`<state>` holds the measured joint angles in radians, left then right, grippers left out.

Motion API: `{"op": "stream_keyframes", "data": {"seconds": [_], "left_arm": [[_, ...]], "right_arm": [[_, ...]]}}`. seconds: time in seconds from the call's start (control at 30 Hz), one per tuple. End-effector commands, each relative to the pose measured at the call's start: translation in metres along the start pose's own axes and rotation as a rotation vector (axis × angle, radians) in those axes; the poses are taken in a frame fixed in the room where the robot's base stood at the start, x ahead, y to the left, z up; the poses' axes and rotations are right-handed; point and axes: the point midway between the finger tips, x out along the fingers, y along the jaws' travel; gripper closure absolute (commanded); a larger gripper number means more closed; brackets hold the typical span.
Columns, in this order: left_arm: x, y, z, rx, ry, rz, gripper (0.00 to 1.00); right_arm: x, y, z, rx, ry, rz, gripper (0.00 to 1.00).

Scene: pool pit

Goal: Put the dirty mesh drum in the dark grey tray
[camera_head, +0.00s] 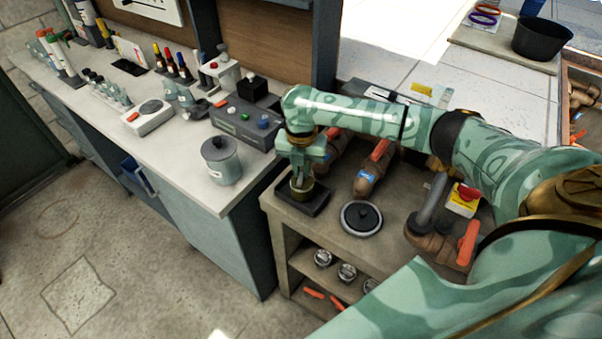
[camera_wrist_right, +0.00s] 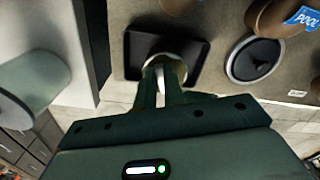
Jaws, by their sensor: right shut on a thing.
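My right gripper (camera_head: 302,178) points down and is shut on the dirty mesh drum (camera_head: 302,193), a small olive-yellow cylinder. The drum is at the dark grey tray (camera_head: 313,210), a small square tray at the left end of the brown bench. In the right wrist view the drum (camera_wrist_right: 180,70) shows partly between the fingers (camera_wrist_right: 165,88), over the inside of the tray (camera_wrist_right: 133,62). The fingers hide part of it, and I cannot tell whether it touches the tray floor. My left gripper is not in view.
A round black-lidded disc (camera_head: 361,217) lies right of the tray. Brown pipe valves with orange handles (camera_head: 371,167) stand behind it. A lidded grey pot (camera_head: 221,160) and a grey control box (camera_head: 246,121) stand on the counter to the left.

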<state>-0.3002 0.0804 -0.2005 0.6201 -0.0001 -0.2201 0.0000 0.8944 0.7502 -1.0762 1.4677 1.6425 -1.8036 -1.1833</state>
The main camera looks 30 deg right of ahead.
Motion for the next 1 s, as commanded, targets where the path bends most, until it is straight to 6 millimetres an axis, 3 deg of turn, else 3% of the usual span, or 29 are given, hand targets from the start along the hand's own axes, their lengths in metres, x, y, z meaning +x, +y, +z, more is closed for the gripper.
{"op": "stream_keyframes", "data": {"seconds": [0.07,0.4,0.43,0.5,0.8,1.0], "left_arm": [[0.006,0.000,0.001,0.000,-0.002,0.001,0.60],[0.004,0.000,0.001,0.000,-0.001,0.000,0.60],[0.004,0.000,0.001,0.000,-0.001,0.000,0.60],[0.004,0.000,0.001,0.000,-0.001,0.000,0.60],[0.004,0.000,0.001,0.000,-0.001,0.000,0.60],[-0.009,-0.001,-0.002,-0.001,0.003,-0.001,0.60]], "right_arm": [[0.012,0.000,0.000,0.000,0.000,0.000,1.00],[0.013,0.000,0.000,-0.001,0.000,0.001,1.00],[0.013,0.000,0.000,-0.001,-0.001,0.001,0.82],[0.013,0.000,0.000,-0.001,-0.001,0.001,0.68],[0.011,0.000,0.000,-0.001,-0.002,0.001,0.68],[-0.024,0.000,0.001,-0.001,-0.005,0.003,0.68]]}}
